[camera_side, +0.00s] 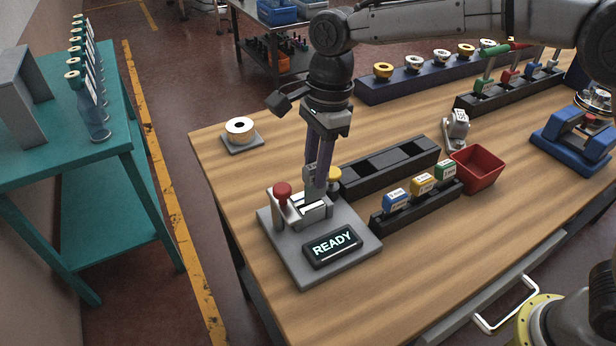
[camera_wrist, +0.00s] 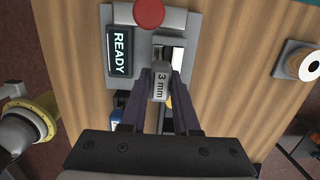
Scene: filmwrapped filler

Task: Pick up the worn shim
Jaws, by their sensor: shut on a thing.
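A grey shim marked "3 mm" (camera_wrist: 161,84) is between the fingers of my gripper (camera_wrist: 162,76) in the wrist view. I take it for the worn shim, though no wear can be made out. In the side view my gripper (camera_side: 318,188) points down over the grey fixture (camera_side: 287,252), shut on the shim (camera_side: 309,175). The shim is at or just above the fixture's slot block (camera_side: 316,209); I cannot tell whether they touch. The fixture has a red-knobbed lever (camera_side: 283,190) and a display (camera_side: 333,247) reading "READY". My fingers partly hide the shim.
A dark slotted rack (camera_side: 390,168) stands behind the fixture, with a yellow knob (camera_side: 334,174) near its left end. A black rack (camera_side: 415,212) holds blue, yellow and green labelled blocks. A red bin (camera_side: 476,168) is to the right. A white roll (camera_side: 239,128) sits back left.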

